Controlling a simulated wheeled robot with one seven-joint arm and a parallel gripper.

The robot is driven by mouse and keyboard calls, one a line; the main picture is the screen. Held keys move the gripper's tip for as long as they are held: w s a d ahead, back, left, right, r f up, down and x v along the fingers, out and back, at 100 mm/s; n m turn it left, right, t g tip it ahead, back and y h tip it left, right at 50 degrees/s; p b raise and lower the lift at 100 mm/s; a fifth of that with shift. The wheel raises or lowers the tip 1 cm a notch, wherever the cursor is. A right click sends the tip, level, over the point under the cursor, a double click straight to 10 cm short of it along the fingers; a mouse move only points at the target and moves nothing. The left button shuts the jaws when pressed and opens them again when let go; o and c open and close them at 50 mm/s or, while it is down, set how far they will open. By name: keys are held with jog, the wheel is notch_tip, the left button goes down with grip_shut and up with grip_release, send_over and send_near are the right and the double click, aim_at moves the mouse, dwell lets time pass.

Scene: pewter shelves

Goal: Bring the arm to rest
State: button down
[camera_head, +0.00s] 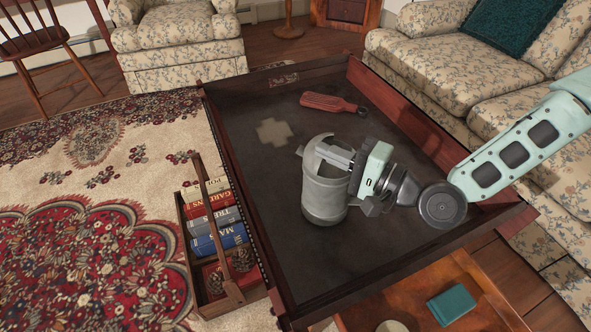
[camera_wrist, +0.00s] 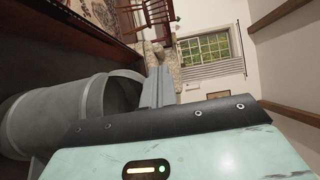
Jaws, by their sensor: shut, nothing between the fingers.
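My arm reaches in from the right over a dark wooden tray table (camera_head: 300,270). My gripper (camera_head: 320,152) points left, its two grey fingers together and empty. It overlaps a grey tankard-like vessel (camera_head: 325,203) that stands upright on the tray. In the wrist view the shut fingers (camera_wrist: 158,80) lie just right of the vessel's open mouth, and the vessel (camera_wrist: 50,115) fills the left side. I cannot tell whether fingers and vessel touch. Part of the vessel is hidden behind my gripper in the head view.
A red-handled tool (camera_head: 330,103) lies toward the tray's back. Raised tray walls (camera_head: 410,110) surround the vessel. A wooden book caddy (camera_head: 232,292) stands left. A teal box or book (camera_head: 452,305) lies on a lower surface in front. A floral sofa (camera_head: 450,70) is close behind my arm.

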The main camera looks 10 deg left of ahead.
jog(key=s+a+p, duration=0.1)
jog(key=s+a, duration=0.4)
jog(key=s, duration=0.2)
jog(key=shift+a, duration=0.1)
